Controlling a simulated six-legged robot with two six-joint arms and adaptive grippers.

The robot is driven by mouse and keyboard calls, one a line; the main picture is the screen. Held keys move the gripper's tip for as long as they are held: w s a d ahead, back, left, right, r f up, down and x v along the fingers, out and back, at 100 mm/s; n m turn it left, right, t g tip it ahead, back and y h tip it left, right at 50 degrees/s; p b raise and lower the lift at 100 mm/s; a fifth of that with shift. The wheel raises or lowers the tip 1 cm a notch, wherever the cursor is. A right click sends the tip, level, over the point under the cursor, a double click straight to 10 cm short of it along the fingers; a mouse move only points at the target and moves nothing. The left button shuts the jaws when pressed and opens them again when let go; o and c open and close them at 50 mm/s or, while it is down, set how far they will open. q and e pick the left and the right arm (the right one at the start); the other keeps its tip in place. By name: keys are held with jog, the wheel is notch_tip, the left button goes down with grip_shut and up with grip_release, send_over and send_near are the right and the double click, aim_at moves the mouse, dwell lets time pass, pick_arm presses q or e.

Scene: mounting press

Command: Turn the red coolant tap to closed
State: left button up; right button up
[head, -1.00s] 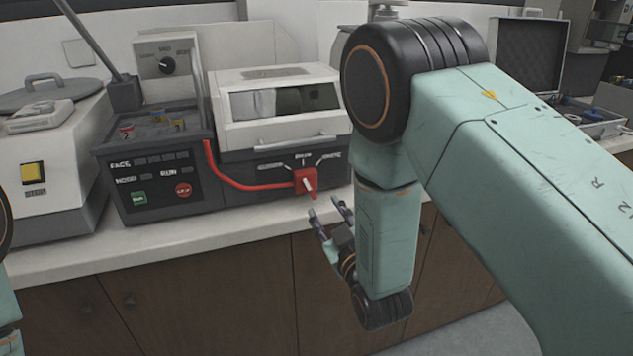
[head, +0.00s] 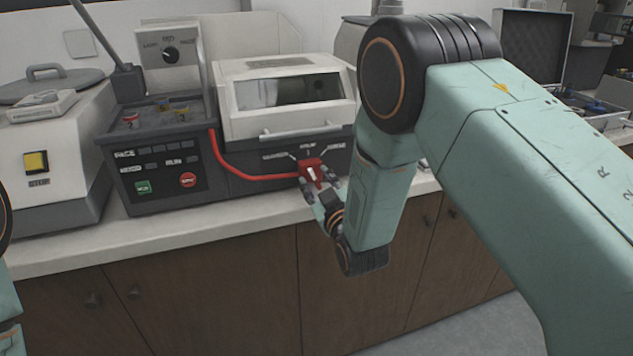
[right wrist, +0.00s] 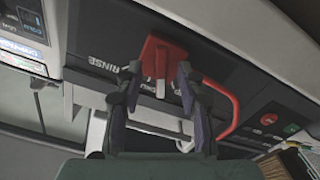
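The red coolant tap (head: 312,167) sits on the dark front panel at the end of a red hose. Printed position labels with short lines fan out above it. My right gripper (head: 322,182) is at the tap in the head view and partly covers it. In the right wrist view the tap (right wrist: 161,58) lies between the two fingertips (right wrist: 159,75), one on each side. The fingers are apart, with space beside the tap's pale-edged handle; firm contact cannot be told. Only a piece of my left arm shows at the left edge; its gripper is out of view.
The red hose (head: 250,174) runs left from the tap along the panel. A hooded white machine (head: 290,125) stands above the tap, and a control box (head: 160,185) with green and red buttons is to its left. The counter's front strip (head: 150,241) is clear.

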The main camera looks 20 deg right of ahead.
grip_shut()
dwell(0.3)
jog(key=shift+a+n, duration=0.1)
jog(key=shift+n, duration=2.1)
jog(key=shift+o, duration=0.3)
grip_release()
jog(key=shift+s, duration=0.15)
jog(key=s, duration=1.1)
jog(key=shift+s+d, duration=0.2)
jog(key=shift+s, duration=0.2)
